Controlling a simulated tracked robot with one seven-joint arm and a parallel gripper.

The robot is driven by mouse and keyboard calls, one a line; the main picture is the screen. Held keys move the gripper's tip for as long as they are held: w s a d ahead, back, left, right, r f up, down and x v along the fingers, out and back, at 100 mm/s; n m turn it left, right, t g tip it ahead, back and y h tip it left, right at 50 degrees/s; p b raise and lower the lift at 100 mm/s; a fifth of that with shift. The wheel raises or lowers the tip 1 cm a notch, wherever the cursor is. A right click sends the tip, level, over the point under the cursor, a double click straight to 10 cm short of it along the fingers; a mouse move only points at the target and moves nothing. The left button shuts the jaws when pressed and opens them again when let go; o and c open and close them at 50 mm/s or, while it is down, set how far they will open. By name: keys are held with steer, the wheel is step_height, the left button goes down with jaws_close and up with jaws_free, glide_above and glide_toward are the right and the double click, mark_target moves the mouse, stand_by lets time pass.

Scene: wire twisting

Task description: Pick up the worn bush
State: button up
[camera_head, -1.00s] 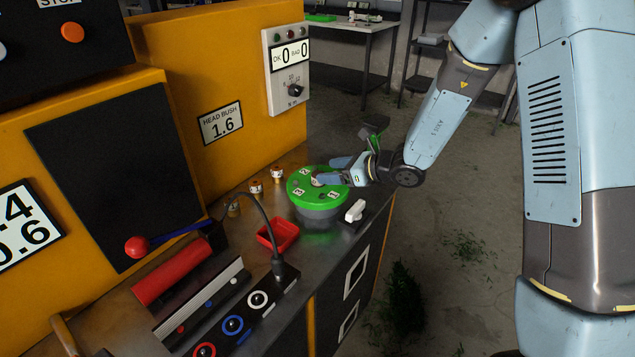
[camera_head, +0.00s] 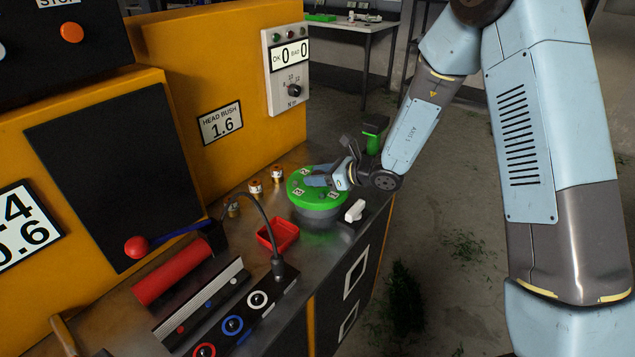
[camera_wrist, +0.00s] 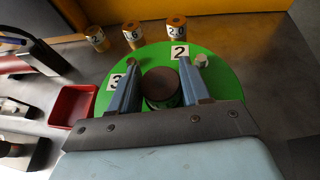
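A short round piece with a dark brown top (camera_wrist: 161,84) and a pale marking on its side stands at the middle of the green disc (camera_wrist: 225,70); it looks like the worn bush. In the wrist view my gripper (camera_wrist: 160,76) has its two blue-grey fingers apart, one on each side of this piece. I cannot tell whether they touch it. In the head view my gripper (camera_head: 312,180) is low over the green disc (camera_head: 299,192) and hides the piece.
Several labelled bushes, including one marked 2.0 (camera_wrist: 176,29), stand on the bench behind the disc. A red tray (camera_head: 292,233) lies at the disc's near left. A white-handled item (camera_head: 354,211) is at its right. A bent cable lamp (camera_head: 277,268) stands in front.

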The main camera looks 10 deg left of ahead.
steer(key=c, duration=0.7)
steer(key=shift+o, duration=0.2)
steer(key=shift+r, duration=0.1)
